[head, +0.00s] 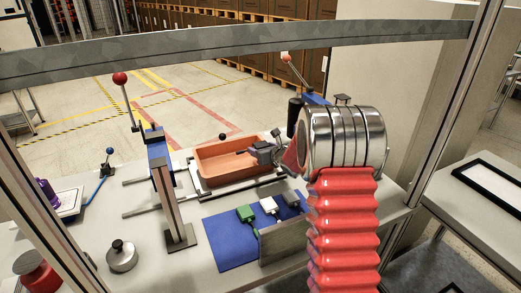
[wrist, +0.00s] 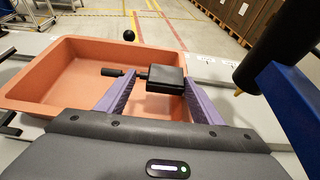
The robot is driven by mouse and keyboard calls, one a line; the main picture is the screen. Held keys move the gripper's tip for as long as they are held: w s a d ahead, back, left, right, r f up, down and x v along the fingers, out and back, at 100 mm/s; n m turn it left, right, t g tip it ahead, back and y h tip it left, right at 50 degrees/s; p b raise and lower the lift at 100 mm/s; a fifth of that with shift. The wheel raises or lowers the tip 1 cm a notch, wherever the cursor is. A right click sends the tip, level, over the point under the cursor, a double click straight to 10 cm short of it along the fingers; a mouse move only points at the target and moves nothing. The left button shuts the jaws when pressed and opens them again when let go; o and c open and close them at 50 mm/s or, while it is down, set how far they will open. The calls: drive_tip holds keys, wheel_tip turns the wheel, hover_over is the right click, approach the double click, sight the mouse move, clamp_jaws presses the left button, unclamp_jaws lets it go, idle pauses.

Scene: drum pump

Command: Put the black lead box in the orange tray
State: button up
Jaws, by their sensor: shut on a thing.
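The black lead box (wrist: 165,79) is between the two purple fingertips of my gripper (wrist: 155,88), with a short dark plug (wrist: 112,72) sticking out to its left. My gripper is shut on it. The orange tray (wrist: 50,49) lies below and around the box in the wrist view; the box is over its right part. In the head view the box (head: 263,149) shows at the right side of the orange tray (head: 207,172), in front of my gripper. I cannot tell whether the box touches the tray floor.
A black-handled blue part (wrist: 295,95) is close at right.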

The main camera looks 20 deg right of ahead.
drive_tip(key=shift+f, duration=0.6)
drive_tip(key=o, duration=1)
drive_tip(key=shift+s+f, duration=0.1)
drive_tip(key=shift+f, duration=0.05)
drive_tip(key=shift+o, duration=0.2)
drive_tip(key=shift+r, duration=0.25)
drive_tip(key=r+v, duration=0.1)
drive_tip(key=v, duration=1.1)
drive_tip(key=shift+a, duration=0.1)
